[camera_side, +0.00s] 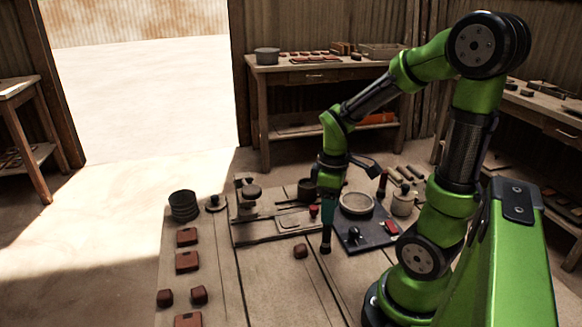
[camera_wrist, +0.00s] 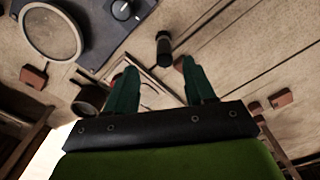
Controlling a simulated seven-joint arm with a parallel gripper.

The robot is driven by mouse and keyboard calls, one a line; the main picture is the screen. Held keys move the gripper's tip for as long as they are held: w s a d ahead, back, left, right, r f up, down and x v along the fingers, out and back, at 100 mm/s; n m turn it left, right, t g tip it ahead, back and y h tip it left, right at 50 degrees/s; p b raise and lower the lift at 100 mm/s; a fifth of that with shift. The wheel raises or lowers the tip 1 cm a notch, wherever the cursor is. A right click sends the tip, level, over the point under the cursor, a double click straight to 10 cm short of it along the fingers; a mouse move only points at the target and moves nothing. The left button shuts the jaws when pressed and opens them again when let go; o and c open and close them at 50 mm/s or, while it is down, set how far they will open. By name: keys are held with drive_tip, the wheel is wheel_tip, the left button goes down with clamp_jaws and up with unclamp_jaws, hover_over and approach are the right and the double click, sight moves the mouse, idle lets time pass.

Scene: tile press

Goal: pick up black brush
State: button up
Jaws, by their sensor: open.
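A small dark upright cylinder, which I take for the black brush (camera_wrist: 163,48), stands on the bench in the wrist view, just beyond and between my fingertips. In the side view a dark piece (camera_side: 326,243) shows right below my gripper (camera_side: 327,222); I cannot tell there where fingers end and brush begins. My gripper's two green fingers (camera_wrist: 160,63) are apart, pointing down, with nothing seen clamped between them. Bristles cannot be made out.
A reddish block (camera_side: 300,251) is close on the left. A press board (camera_side: 250,232) and several blocks are further left.

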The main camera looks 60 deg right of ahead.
sight(327, 226)
drive_tip(key=shift+a+f, duration=0.15)
drive_tip(key=shift+f, duration=1.35)
drive_tip(key=shift+a+f, duration=0.15)
drive_tip(key=shift+f, duration=1.3)
clamp_jaws()
